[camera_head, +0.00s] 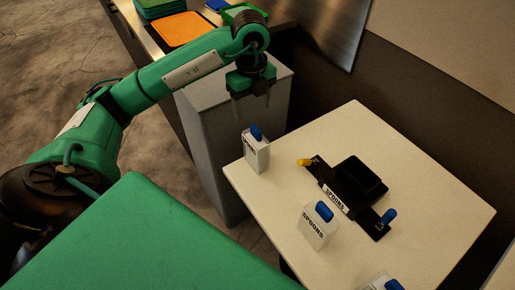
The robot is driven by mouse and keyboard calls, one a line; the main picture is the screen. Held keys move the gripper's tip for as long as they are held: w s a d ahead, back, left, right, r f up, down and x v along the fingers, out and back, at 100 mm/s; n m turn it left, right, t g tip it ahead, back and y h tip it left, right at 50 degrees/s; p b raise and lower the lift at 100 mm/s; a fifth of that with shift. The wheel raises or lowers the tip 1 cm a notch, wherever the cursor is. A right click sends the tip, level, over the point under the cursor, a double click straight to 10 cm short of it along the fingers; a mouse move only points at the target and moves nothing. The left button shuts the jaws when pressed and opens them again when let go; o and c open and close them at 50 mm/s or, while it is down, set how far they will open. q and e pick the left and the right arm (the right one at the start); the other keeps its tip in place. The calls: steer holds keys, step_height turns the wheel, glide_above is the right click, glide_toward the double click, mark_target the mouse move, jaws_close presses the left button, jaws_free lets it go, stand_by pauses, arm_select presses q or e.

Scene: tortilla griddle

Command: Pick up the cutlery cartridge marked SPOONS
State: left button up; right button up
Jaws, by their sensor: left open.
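A white cartridge marked SPOONS (316,230) with a blue top stands upright on the pale table (420,170), near its front edge. Another white cartridge with a blue top (256,154) stands at the table's left corner; its marking is too small to read. A third (382,283) is cut off by the bottom edge. A black holder (352,188) with a SPOONS label lies in the middle of the table. My left gripper (251,100) is open and empty, pointing down above the grey bin, up and left of the cartridges. My right gripper is not in view.
A grey bin (215,150) stands against the table's left side. The holder carries a yellow knob (304,162) and a blue knob (388,216). An orange tray (181,29) and stacked green trays lie on the counter behind. The table's right part is clear.

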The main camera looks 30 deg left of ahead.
mark_target(254, 127)
arm_select(q)
step_height(254, 127, down, 7)
steer(key=shift+s+d+f+p, duration=0.1)
steer(key=shift+d+f+p, duration=0.2)
steer(key=shift+f, duration=0.25)
steer(key=f, duration=0.3)
steer(key=shift+d+f+p, duration=0.25)
steer(key=shift+d+p, duration=0.1)
steer(key=shift+d, duration=0.05)
steer(key=shift+f, duration=0.45)
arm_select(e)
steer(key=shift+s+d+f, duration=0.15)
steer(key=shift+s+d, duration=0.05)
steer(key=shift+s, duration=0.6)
arm_select(q)
steer(key=c, duration=1.1)
steer(key=shift+c, duration=0.4)
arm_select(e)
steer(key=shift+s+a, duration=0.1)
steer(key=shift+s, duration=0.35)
arm_select(q)
steer(key=shift+r, duration=0.2)
